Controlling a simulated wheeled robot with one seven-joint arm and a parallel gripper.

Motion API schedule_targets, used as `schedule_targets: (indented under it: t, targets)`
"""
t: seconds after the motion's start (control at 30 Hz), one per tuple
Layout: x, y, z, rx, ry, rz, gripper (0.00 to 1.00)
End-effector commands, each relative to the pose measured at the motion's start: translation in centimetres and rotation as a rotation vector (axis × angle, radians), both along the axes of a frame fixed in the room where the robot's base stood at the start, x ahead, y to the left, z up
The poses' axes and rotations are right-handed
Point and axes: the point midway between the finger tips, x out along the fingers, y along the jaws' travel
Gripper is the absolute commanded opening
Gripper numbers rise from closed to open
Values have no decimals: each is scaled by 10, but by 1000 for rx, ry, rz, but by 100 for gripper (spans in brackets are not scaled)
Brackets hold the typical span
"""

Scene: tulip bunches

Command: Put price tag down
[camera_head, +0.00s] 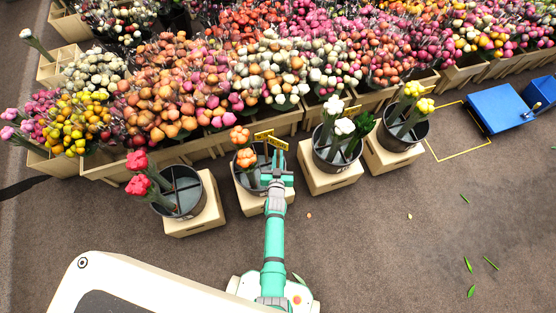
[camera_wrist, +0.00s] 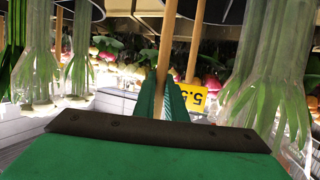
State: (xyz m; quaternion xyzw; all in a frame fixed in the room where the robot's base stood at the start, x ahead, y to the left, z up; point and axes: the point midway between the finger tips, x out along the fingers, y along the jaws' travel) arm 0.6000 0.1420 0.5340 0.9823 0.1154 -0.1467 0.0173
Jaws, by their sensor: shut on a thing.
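My gripper (camera_head: 276,162) is over the black bucket (camera_head: 244,183) with the orange tulips (camera_head: 245,157). In the wrist view its green fingers (camera_wrist: 160,102) are shut on a thin wooden stick (camera_wrist: 164,50), the stick of a price tag. A second stick (camera_wrist: 194,42) stands just to the right, close to a yellow price tag (camera_wrist: 195,97) reading about 5.5, upside down. In the head view two yellow tags, one (camera_head: 264,135) and another (camera_head: 278,143), show close together above the gripper. I cannot tell which one belongs to the held stick. The stick's lower end is hidden.
Black buckets on pale crates stand either side, with red tulips (camera_head: 149,174), white tulips (camera_head: 338,117) and yellow tulips (camera_head: 420,97). Crates of tulip bunches (camera_head: 260,75) line the back. Thick stems (camera_wrist: 38,55) flank the gripper. A blue box (camera_head: 500,107) lies right; the front floor is mostly clear.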

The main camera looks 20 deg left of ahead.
Motion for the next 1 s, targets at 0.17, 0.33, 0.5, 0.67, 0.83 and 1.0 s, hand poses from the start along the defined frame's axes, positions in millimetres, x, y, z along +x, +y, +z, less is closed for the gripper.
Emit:
schedule_targets:
  t: [0.17, 0.33, 0.5, 0.67, 0.83, 1.0]
  targets:
    - [0, 1, -9, 1, 0, 2, 0]
    - [1, 1, -28, 0, 1, 1, 0]
    - [0, 1, -40, 0, 0, 1, 0]
    - [0, 1, -40, 2, -2, 1, 0]
    - [0, 1, -41, 1, -1, 1, 0]
    - [0, 1, -46, 1, 0, 1, 0]
